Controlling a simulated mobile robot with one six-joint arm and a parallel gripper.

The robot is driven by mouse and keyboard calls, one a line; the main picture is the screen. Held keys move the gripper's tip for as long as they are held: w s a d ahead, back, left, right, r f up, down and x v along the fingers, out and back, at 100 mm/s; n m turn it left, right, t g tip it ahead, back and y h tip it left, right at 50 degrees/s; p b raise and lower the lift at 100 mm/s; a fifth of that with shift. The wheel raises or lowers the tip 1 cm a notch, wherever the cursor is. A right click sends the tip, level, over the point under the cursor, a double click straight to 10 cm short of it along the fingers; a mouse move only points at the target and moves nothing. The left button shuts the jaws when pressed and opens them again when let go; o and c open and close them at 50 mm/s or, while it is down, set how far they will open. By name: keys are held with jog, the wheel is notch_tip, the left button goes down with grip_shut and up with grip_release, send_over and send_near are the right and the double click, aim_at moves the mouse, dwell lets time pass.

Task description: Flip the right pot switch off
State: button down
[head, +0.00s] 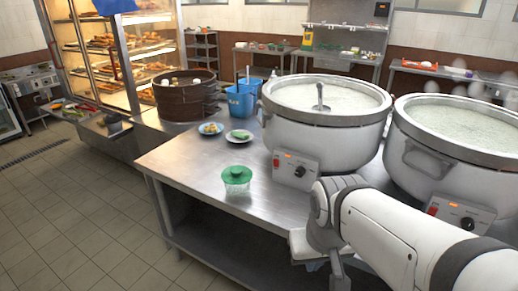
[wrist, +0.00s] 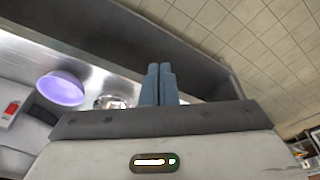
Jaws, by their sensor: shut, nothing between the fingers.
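The right pot (head: 455,150) is a large white stockpot of pale congee at the right of the counter in the head view. Its control box (head: 480,216) carries a red switch (head: 433,208) and a black knob. The switch's tilt is too small to read. My arm crosses in front, hiding the box's lower part. My gripper (wrist: 159,66) is shut and empty, its two blue-grey fingers side by side, over the counter's front edge and apart from the switch. A white box with a red switch (wrist: 11,108) shows at the wrist view's left edge; I cannot tell which pot's.
The left pot (head: 325,125), holding a ladle, has a similar control box (head: 295,170). A purple bowl (wrist: 62,88) shows in the wrist view. The floor at left is clear.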

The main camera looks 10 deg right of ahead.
aim_at(276, 162)
jog(key=w+d+f+n+h+b, duration=0.1)
jog(key=w+d+f+h+b, duration=0.1)
jog(key=w+f+h+b, duration=0.3)
jog(key=w+d+f+n+h+b, duration=0.1)
jog(key=w+d+n+h+b, duration=0.15)
jog(key=w, duration=0.35)
jog(key=w+d+f+h+b, duration=0.2)
jog(key=w+f+b, duration=0.15)
jog(key=w, duration=0.25)
jog(key=w+a+f+n+t+b, duration=0.1)
jog(key=w+a+n+t+b, duration=0.1)
jog(key=w, duration=0.5)
jog(key=w+a+f+n+t+h+b, duration=0.1)
jog(key=w+a+n+t+b, duration=0.2)
jog(key=w+a+t, duration=0.3)
jog(key=w+a+f+n+t+h+b, duration=0.1)
jog(key=w+a+f+n+t+b, duration=0.1)
jog(key=w+a+t+b, duration=0.2)
jog(key=shift+w+a+f+t, duration=0.15)
jog(key=shift+w+a, duration=0.35)
jog(key=shift+w, duration=0.3)
jog(key=shift+w+a+r+t, duration=0.1)
jog(key=shift+w+a+t, duration=0.1)
jog(key=shift+w+a, duration=0.5)
jog(key=shift+w+a+f+t, duration=0.15)
jog(key=shift+w+a, duration=0.2)
jog(key=shift+w, duration=0.55)
jog(key=shift+r, duration=0.15)
jog(key=shift+d, duration=0.1)
